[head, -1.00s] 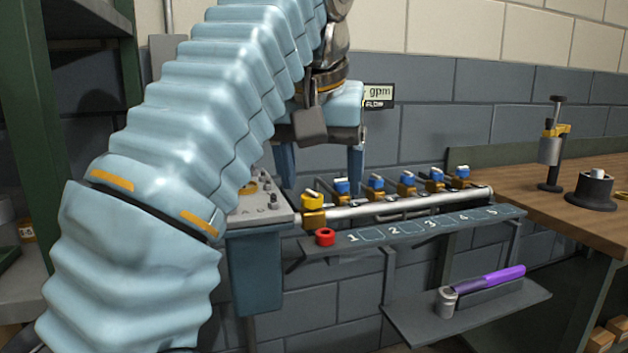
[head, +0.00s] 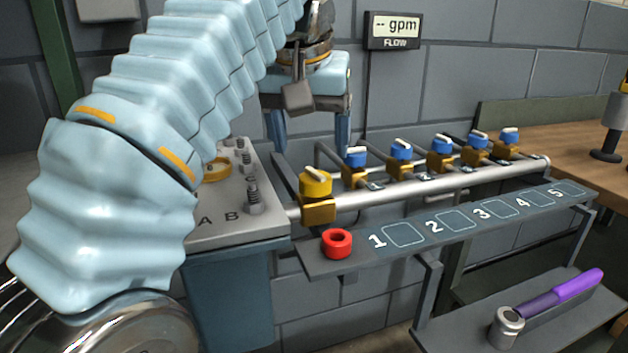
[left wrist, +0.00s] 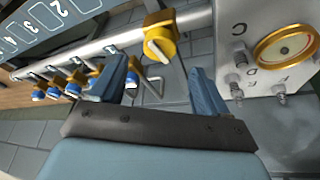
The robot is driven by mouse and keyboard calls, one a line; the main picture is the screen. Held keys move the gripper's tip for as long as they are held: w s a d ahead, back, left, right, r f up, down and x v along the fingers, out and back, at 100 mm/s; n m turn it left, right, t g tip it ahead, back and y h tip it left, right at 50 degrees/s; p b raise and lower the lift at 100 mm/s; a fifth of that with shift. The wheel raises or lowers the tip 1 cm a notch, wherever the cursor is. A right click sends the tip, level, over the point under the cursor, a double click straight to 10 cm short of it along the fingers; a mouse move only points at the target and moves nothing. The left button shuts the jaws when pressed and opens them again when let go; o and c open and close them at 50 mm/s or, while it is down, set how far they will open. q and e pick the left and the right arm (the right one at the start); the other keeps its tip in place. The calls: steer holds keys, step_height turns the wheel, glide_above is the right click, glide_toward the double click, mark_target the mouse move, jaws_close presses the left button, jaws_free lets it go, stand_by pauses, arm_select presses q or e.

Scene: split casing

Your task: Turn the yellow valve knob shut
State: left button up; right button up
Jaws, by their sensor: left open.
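The yellow valve knob (head: 316,184) with a pale handle bar sits on a brass body at the left end of the silver pipe. It also shows in the left wrist view (left wrist: 158,40), ahead of the jaws and between their lines. My left gripper (head: 308,142) points down behind and above the knob, its two blue fingers wide apart and empty. In the left wrist view the open fingers of that gripper (left wrist: 160,82) are apart from the knob. My right gripper is in neither view.
Several blue-capped valves (head: 401,150) line the pipe (head: 430,185). A red ring (head: 337,243) sits on the numbered shelf (head: 385,255). A grey casing with posts (head: 225,232) stands left of the knob. A flow display (head: 394,30) hangs on the wall. A purple-handled tool (head: 560,292) lies on a lower shelf.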

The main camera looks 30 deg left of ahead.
mark_target(314, 173)
arm_select(q)
steer(key=b+x, duration=0.1)
steer(key=x, duration=0.5)
steer(key=shift+w+f, duration=0.1)
steer(key=shift+f, duration=0.25)
steer(key=shift+c, duration=0.4)
steer(key=c, duration=0.9)
steer(key=m+b, duration=0.1)
steer(key=b, duration=0.1)
steer(key=shift+a+f+m+h+b, duration=0.15)
steer(key=shift+f+m+h+b, duration=0.15)
steer(key=shift+m, duration=0.1)
steer(key=shift+r+m+b, duration=0.1)
steer(key=shift+m+b, duration=0.2)
steer(key=shift+m, duration=0.1)
steer(key=shift+r+m+h, duration=0.25)
steer(key=shift+m+h, duration=0.05)
